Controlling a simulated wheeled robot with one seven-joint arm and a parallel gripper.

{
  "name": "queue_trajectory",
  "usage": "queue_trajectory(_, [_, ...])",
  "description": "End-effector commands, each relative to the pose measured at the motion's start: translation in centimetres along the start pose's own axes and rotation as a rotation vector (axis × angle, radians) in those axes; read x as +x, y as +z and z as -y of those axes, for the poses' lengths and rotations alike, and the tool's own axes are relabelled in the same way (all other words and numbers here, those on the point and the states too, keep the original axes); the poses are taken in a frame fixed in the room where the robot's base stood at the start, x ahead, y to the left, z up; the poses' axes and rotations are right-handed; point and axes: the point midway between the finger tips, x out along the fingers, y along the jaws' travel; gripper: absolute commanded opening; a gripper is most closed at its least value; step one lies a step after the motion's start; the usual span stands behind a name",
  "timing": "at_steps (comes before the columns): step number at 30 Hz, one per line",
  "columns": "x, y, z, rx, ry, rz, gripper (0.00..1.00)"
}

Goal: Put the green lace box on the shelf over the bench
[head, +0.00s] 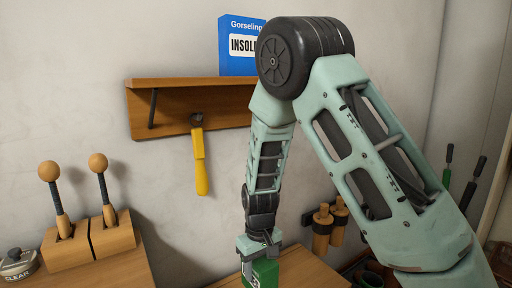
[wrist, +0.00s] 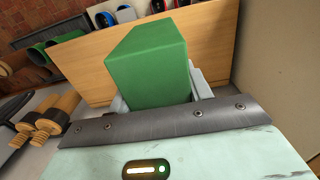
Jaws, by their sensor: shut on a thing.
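The green lace box (head: 265,273) shows at the bottom of the head view, held at the end of my arm. In the wrist view the green box (wrist: 147,62) fills the middle, between the pale fingers of my gripper (wrist: 160,92). My gripper (head: 258,245) is shut on it. The wooden shelf (head: 178,84) is on the wall, above and to the left of my gripper. My arm hides the shelf's right part. The wooden bench (head: 300,272) lies below; the box is over it in the head view, and I cannot tell the gap.
A blue insole box (head: 237,45) stands on the shelf, partly behind my arm. A yellow-handled tool (head: 200,160) hangs below the shelf. Wooden blocks with ball-topped levers (head: 88,238) and a round tin (head: 17,264) stand at left. The shelf's left top is clear.

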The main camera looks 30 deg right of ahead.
Motion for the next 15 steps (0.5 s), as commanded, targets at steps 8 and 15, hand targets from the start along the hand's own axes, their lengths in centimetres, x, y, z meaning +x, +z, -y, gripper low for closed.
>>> queue_trajectory(8, [-3.5,0.0,0.0,0.0,0.0,0.0,0.25])
queue_trajectory(15, [-8.4,0.0,0.0,0.0,0.0,-0.001,0.25])
